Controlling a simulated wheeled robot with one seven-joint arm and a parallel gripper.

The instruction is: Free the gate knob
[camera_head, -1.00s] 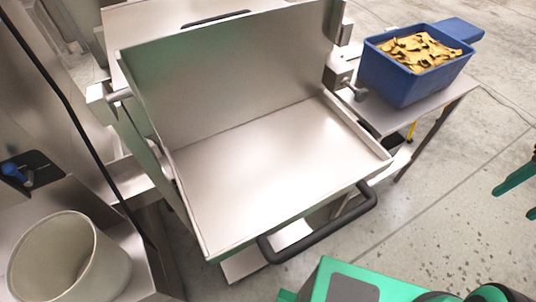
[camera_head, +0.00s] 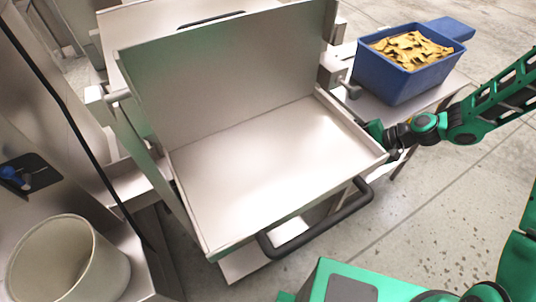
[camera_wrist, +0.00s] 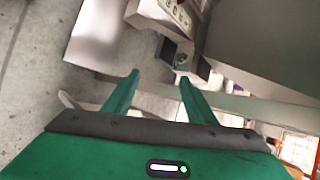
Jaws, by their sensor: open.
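The gate knob (camera_head: 352,91) is a small grey metal piece on a bracket at the right side of the steel weigher tray. A blue tub (camera_head: 398,83) of yellow-brown pieces stands on a side table close to the right of it, with a small gap that I cannot judge. What looks like the knob also shows in the wrist view (camera_wrist: 181,63), beyond my fingertips. My gripper (camera_head: 373,129) is near the tray's right wall, in front of the tub and below the knob. In the wrist view my green fingers (camera_wrist: 160,77) are apart with nothing between them.
The steel tray (camera_head: 265,165) is empty, with a tall back panel and a black bar handle (camera_head: 318,232) at its front. A white bucket (camera_head: 68,268) stands at lower left. The side table (camera_head: 436,100) has a bare strip in front of the tub.

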